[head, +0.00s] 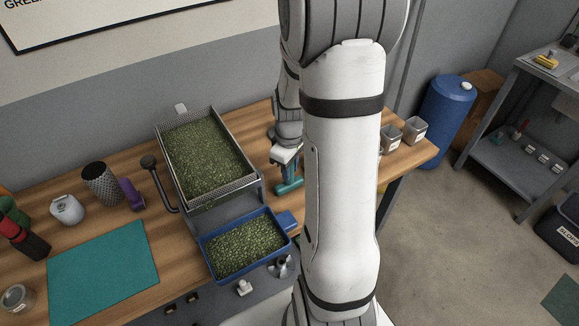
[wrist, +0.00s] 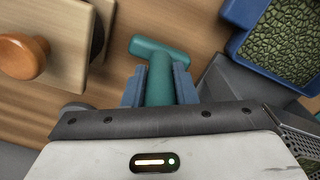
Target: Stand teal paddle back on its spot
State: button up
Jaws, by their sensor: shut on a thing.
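The teal paddle (head: 289,187) is T-shaped, with its crossbar low and its handle up in my gripper (head: 285,160). In the wrist view the handle of the paddle (wrist: 158,78) sits between the two blue-grey fingers of my gripper (wrist: 158,88), which is shut on it. The paddle is over the wooden table, right of the mesh tray; I cannot tell whether its crossbar touches the wood. Its marked spot is not clearly visible. My arm hides part of the table to the right of the paddle.
A mesh tray of green beans (head: 245,170) and a blue tray of beans (head: 207,246) stand left of the paddle. Small grey containers (head: 414,130) are at the right table end. A wooden piece with an orange knob (wrist: 22,57) is close by in the wrist view.

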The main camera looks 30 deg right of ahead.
jog(key=shift+f, duration=0.2)
jog(key=o, duration=1)
jog(key=shift+r, duration=0.1)
notch_tip(320, 180, up, 12)
jog(key=shift+r, duration=0.1)
jog(key=s+a+r+m+t, duration=0.1)
jog(key=s+a+r+m, duration=0.1)
jog(key=s+a, duration=0.4)
jog(key=s+a+r+m+t, duration=0.2)
jog(key=s+a+m, duration=0.1)
jog(key=s+a, duration=0.3)
jog(key=shift+s+a+r+m, duration=0.2)
jog(key=shift+r+m, duration=0.2)
